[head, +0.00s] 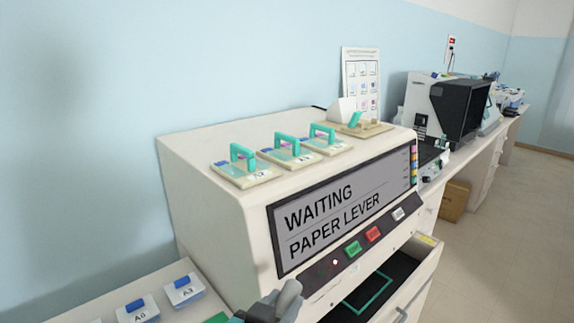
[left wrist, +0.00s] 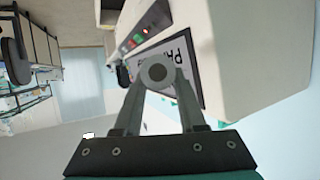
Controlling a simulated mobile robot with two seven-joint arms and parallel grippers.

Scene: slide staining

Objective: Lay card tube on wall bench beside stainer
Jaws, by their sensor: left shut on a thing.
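The card tube (head: 289,294) is a short grey cylinder at the bottom of the head view, in front of the stainer. In the left wrist view its round end with a dark hole (left wrist: 157,72) sits between the fingertips. My left gripper (head: 272,304) is shut on it; the fingers (left wrist: 157,80) pinch it from both sides. The stainer (head: 210,200) is a big white machine whose screen reads "WAITING PAPER LEVER". The wall bench (head: 95,303) shows at the lower left, beside the stainer. My right gripper is not in view.
Blue-topped blocks labelled A6 (head: 138,310) and A3 (head: 184,290) stand on the bench close to the stainer. The stainer's lower drawer (head: 412,284) is pulled out. Slide holders with teal handles (head: 242,168) sit on its top. More equipment (head: 440,100) stands farther right.

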